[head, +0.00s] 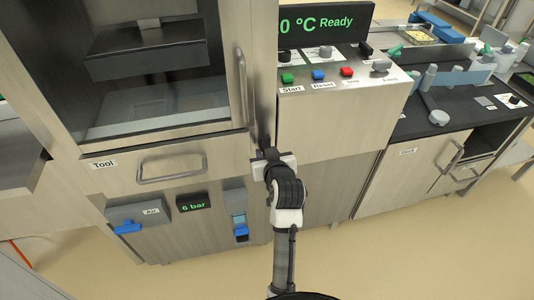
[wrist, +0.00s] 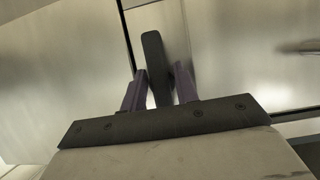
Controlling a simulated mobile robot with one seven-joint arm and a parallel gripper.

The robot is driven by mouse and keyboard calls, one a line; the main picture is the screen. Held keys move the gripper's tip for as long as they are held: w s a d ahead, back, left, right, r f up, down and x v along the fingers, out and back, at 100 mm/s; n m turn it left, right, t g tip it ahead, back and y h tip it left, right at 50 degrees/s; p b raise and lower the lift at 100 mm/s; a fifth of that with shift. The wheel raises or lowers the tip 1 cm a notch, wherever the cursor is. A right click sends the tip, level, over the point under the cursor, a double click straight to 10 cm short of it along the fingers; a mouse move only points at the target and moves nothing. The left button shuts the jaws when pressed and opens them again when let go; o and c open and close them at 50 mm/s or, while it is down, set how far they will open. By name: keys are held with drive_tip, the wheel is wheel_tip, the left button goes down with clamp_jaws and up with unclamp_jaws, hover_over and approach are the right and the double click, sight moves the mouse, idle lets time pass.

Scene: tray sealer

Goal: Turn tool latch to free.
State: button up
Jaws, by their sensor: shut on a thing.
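The tool latch is a dark, rounded bar (wrist: 154,58) in the wrist view, standing nearly upright against the metal front. My gripper (wrist: 160,72) has one finger on each side of the bar and is shut on it. In the head view my gripper (head: 264,152) is at the right side of the tool drawer, near the gap between the sealer and the control cabinet. The latch is mostly hidden there by my gripper. The drawer (head: 135,178), labelled "Tool", looks closed.
The drawer handle (head: 172,178) is left of my gripper. Below are a blue air valve handle (head: 127,228) and a "6 bar" display (head: 194,202). The control panel (head: 335,84) with coloured buttons is above right. Floor (head: 400,255) is clear at lower right.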

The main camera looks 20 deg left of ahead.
drive_tip(key=o, duration=0.7)
drive_tip(key=shift+s+d+r, duration=0.1)
drive_tip(key=shift+r, duration=0.05)
